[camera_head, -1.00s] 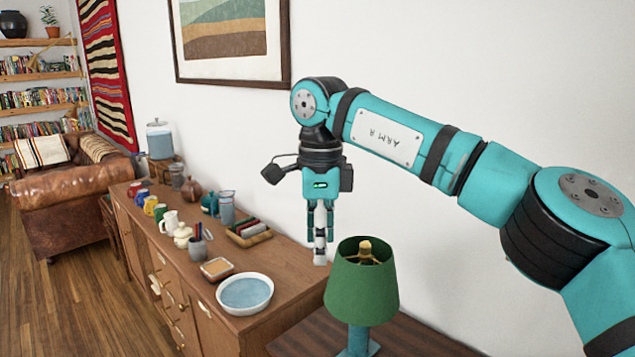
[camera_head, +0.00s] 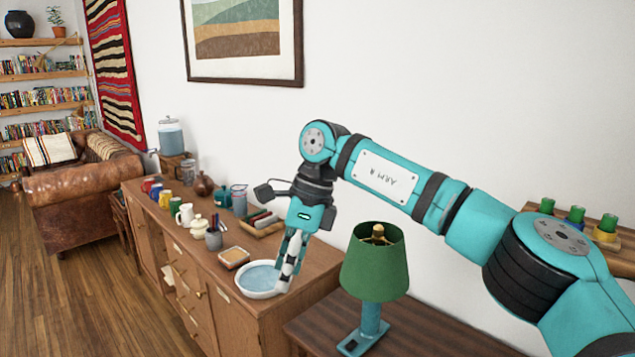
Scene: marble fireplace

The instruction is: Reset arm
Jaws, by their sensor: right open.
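My right arm comes in from the right, teal with dark joints. My right gripper (camera_head: 284,280) points down and a little left, over the right side of a white bowl with a blue inside (camera_head: 255,279). It hides part of the bowl's right side; I cannot tell whether it touches the bowl. The gripper is open, and I see nothing held in it. My left gripper is not in view.
A green lamp (camera_head: 375,265) stands on a lower dark table (camera_head: 430,335) right of the gripper. The wooden sideboard (camera_head: 225,300) holds mugs, jars and a small square dish (camera_head: 234,257). A shelf with green-topped items (camera_head: 577,217) is behind my arm. Floor at left is clear.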

